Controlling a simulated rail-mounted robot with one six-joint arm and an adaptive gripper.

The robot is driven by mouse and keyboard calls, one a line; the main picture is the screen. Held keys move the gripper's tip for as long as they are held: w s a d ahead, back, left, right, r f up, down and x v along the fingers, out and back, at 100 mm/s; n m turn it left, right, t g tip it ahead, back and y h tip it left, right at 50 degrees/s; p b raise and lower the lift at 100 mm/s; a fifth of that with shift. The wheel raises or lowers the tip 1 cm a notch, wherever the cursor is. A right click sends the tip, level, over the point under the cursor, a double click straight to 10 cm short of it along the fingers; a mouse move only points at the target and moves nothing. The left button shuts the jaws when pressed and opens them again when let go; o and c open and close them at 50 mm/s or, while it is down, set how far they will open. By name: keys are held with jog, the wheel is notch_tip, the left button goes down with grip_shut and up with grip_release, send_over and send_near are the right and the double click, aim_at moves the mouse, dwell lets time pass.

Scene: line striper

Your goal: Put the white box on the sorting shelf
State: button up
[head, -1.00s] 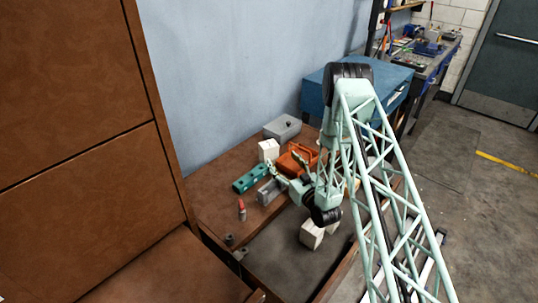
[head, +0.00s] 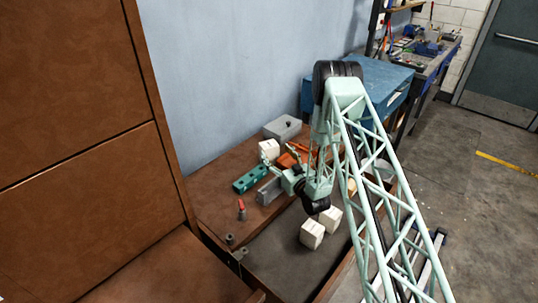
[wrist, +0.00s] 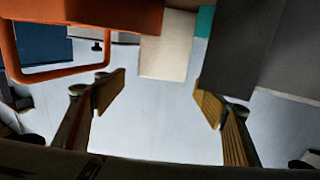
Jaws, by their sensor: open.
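A white box (head: 269,147) stands upright on the brown bench near the wall, between a grey lidded box and a teal block. My gripper (head: 278,157) is open just in front of it, with its fingers spread. In the wrist view, which looks upside down, the white box (wrist: 167,46) hangs from the top between the directions of the two fingers (wrist: 160,100), and the space between the fingers is empty. Two more white boxes, one nearer (head: 312,234) and one behind it (head: 331,219), stand on the dark mat. I cannot tell which piece is the sorting shelf.
A teal block (head: 250,180), a grey channel-shaped piece (head: 269,190) and an orange handled item (head: 287,160) crowd the gripper. The grey lidded box (head: 282,128) stands behind. A red-tipped item (head: 241,210) stands at the front left. A tall brown cabinet (head: 75,90) fills the left.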

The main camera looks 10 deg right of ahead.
aim_at(269, 144)
jog(key=shift+x, duration=1.15)
jog(key=shift+w, duration=0.15)
jog(key=shift+x, duration=2.45)
jog(key=shift+a+f, duration=0.1)
jog(key=c, duration=1.3)
jog(key=shift+r, duration=5)
